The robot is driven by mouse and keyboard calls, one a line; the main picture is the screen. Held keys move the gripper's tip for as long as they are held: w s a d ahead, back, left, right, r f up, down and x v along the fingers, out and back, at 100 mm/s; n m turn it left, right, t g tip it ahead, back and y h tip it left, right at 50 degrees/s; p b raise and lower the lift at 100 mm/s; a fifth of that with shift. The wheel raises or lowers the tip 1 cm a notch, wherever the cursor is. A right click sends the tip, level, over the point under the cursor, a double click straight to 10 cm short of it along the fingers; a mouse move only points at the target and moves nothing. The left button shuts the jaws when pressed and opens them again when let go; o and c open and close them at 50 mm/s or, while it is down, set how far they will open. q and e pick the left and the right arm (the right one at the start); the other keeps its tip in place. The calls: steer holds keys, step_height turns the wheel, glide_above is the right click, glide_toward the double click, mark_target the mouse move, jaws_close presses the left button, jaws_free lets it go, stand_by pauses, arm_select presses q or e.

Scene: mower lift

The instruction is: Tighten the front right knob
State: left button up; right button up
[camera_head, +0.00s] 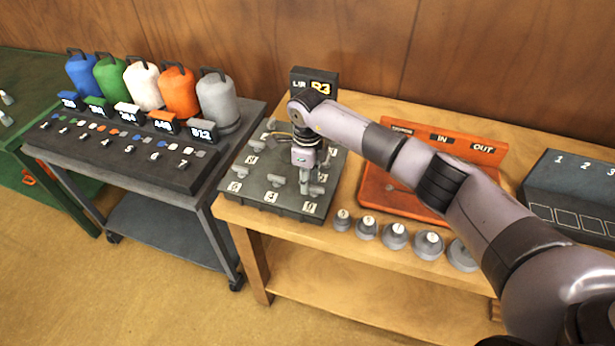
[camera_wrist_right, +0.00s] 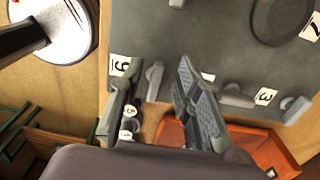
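The dark knob board (camera_head: 262,205) stands on the left end of the wooden table, with several grey T-shaped knobs and white number labels. The front right knob (camera_head: 317,189) is at the board's near right corner, partly behind my right gripper (camera_head: 305,170). In the right wrist view, my right gripper (camera_wrist_right: 157,105) has its two fingers spread apart. That knob (camera_wrist_right: 153,78) shows between them, beside its label (camera_wrist_right: 120,65). A gap shows between the knob and the fingers, but I cannot tell whether they are down at its height. My left gripper is not in view.
An orange tray (camera_head: 374,203) marked IN and OUT lies right of the board. Several grey weights (camera_head: 396,238) line the table's front edge. A small sign (camera_head: 324,78) stands behind the board. A grey cart with coloured containers (camera_head: 145,86) stands to the left.

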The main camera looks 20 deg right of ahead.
steer(key=shift+f, duration=0.5)
jaws_close()
